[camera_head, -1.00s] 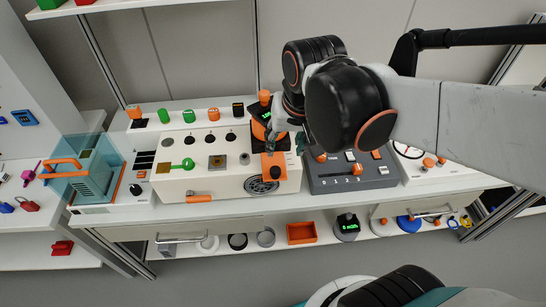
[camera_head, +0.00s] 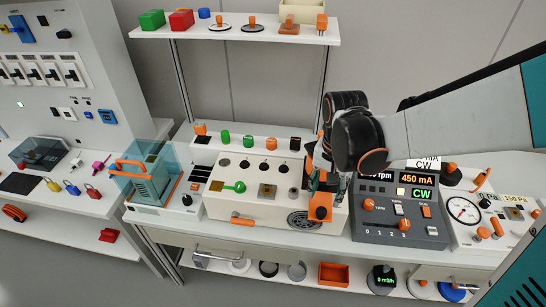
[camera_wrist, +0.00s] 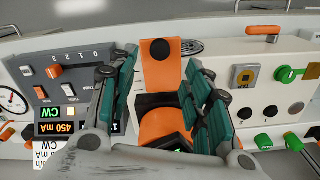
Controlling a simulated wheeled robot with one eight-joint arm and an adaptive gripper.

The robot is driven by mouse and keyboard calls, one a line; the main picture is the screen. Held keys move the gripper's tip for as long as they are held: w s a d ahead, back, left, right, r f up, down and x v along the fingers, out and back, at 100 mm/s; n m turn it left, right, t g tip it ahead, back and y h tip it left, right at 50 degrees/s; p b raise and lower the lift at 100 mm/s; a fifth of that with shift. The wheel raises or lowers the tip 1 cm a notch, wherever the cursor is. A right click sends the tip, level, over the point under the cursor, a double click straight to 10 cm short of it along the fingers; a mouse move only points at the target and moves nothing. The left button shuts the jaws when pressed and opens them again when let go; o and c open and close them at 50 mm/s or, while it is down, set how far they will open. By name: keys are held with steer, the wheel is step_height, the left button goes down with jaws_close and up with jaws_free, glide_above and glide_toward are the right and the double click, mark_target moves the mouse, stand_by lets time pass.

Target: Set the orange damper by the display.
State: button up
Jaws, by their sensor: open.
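The orange damper (camera_head: 320,207) is a flat orange arm with a dark round knob, over the right part of the cream box. In the wrist view the damper (camera_wrist: 160,70) lies between my fingers, with a wider orange and black part nearer the camera. My gripper (camera_head: 325,183) is open, and its teal and dark fingers (camera_wrist: 163,62) stand on either side of the damper with visible gaps. The damper's own display cannot be made out behind my gripper. A grey panel's display (camera_head: 410,179) to the right shows 450 mA and CW.
The cream box (camera_head: 265,215) carries a green key-like handle, several knobs and a round vent. The grey panel (camera_head: 400,232) stands close to its right, a clear-covered device (camera_head: 150,175) to its left. A lower shelf holds an orange tray (camera_head: 334,273) and a meter reading 0 m3/h (camera_head: 382,279).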

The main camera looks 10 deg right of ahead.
mark_target(322, 210)
step_height(322, 210, down, 9)
steer(key=b, duration=0.2)
steer(key=shift+f+b, duration=0.1)
steer(key=shift+b, duration=0.25)
